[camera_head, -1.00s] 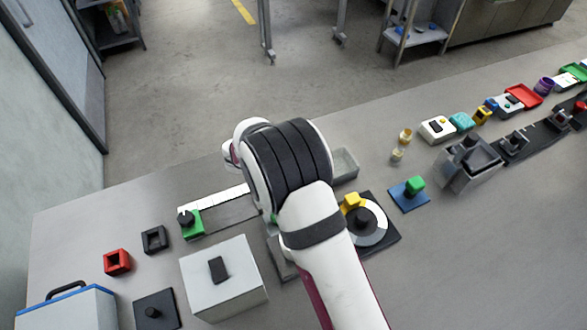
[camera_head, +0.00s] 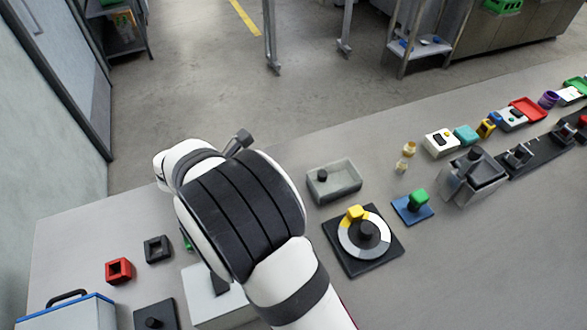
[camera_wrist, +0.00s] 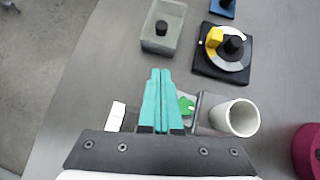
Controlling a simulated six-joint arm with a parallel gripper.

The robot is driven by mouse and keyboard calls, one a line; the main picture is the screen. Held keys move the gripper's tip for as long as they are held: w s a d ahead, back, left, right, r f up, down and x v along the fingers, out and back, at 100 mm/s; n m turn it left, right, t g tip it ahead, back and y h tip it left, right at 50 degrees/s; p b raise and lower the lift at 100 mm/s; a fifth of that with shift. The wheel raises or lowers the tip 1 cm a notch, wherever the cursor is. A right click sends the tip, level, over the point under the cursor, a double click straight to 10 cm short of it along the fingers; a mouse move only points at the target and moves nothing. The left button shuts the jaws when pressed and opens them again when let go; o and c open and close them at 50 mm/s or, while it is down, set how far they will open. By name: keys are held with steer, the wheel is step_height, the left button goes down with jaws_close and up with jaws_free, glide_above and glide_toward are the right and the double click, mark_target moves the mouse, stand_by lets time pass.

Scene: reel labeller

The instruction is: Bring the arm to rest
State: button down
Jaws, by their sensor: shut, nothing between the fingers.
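My arm reaches up from the bottom of the head view, and its wrist joint covers part of the table at centre left. My gripper (camera_wrist: 160,80) shows in the wrist view as two teal fingers, shut together with nothing between them. It hangs above the table, short of the grey tray in the picture. In the head view the fingers are hidden behind the arm.
A grey tray (camera_head: 348,185) holds a black knob. Right of it are a dial plate (camera_head: 390,246) with a yellow block (camera_head: 355,213) and a blue plate (camera_head: 414,216) with a green block. In the wrist view a white cup (camera_wrist: 240,117) and a green part (camera_wrist: 186,106) are close to the fingers.

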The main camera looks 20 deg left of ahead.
steer(key=s+d+r+m+g, duration=0.2)
steer(key=d+r+m+g, duration=0.15)
steer(key=d+m, duration=0.6)
steer(key=s+d+r+m+g, duration=0.35)
steer(key=d+m, duration=0.25)
steer(key=d, duration=0.6)
steer(key=s+d+m+y, duration=0.2)
steer(key=s+m+y, duration=0.1)
steer(key=s+m, duration=0.5)
steer(key=s+d+r+m+y, duration=0.1)
steer(key=s+d+m+y, duration=0.2)
steer(key=s+m, duration=0.4)
steer(key=m, duration=0.4)
steer(key=shift+s+d+r+g+y, duration=0.25)
steer(key=shift+s+r+g+y, duration=0.05)
steer(key=shift+s+g+y, duration=0.1)
